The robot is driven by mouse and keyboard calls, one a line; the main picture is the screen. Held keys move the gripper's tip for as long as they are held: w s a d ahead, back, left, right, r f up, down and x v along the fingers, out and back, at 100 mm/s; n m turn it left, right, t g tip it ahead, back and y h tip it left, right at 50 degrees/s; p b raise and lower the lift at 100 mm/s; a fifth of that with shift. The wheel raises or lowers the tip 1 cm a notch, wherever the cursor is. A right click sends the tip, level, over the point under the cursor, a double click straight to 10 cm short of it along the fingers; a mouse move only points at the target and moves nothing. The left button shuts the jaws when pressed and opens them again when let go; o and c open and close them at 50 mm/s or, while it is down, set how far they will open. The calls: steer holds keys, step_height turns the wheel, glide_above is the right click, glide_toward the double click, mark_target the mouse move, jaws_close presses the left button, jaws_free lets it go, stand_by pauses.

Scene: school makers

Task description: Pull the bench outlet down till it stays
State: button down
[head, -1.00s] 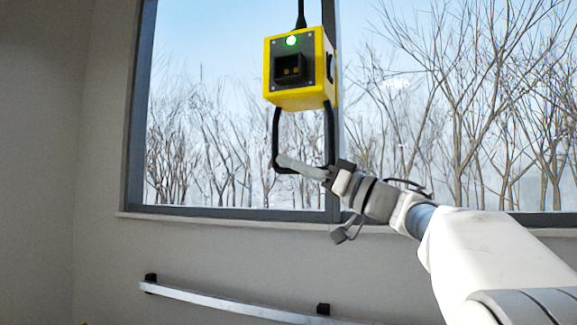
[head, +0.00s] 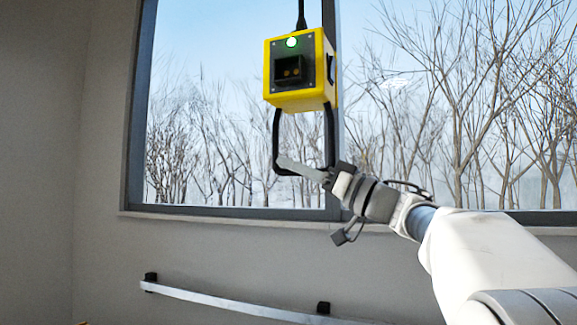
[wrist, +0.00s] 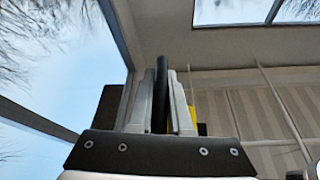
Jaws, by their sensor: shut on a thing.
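The bench outlet is a yellow box (head: 299,72) with a dark socket face and a lit green lamp. It hangs on a black cable (head: 301,14) in front of the window. A black loop handle (head: 277,135) hangs below the box. My gripper (head: 302,170) is at the bottom bar of the handle, coming from the lower right. In the wrist view, my gripper (wrist: 160,110) is shut on the black handle (wrist: 160,90), which runs between its two fingers. A bit of yellow (wrist: 193,108) shows behind the right finger. Part of the bottom bar is hidden by the fingers.
A window with dark frame (head: 132,110) is behind the outlet, bare trees outside. A pale rail (head: 225,303) on black brackets runs along the wall below the sill. The space left of the outlet and below it looks clear.

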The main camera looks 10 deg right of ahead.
step_height(320, 180, down, 54)
steer(key=b, duration=3.2)
steer(key=shift+f, duration=0.25)
steer(key=c, duration=0.8)
jaws_free()
steer(key=shift+r, duration=0.1)
steer(key=shift+c, duration=0.2)
steer(key=v, duration=1.7)
steer(key=shift+s, duration=0.2)
steer(key=shift+d, duration=0.15)
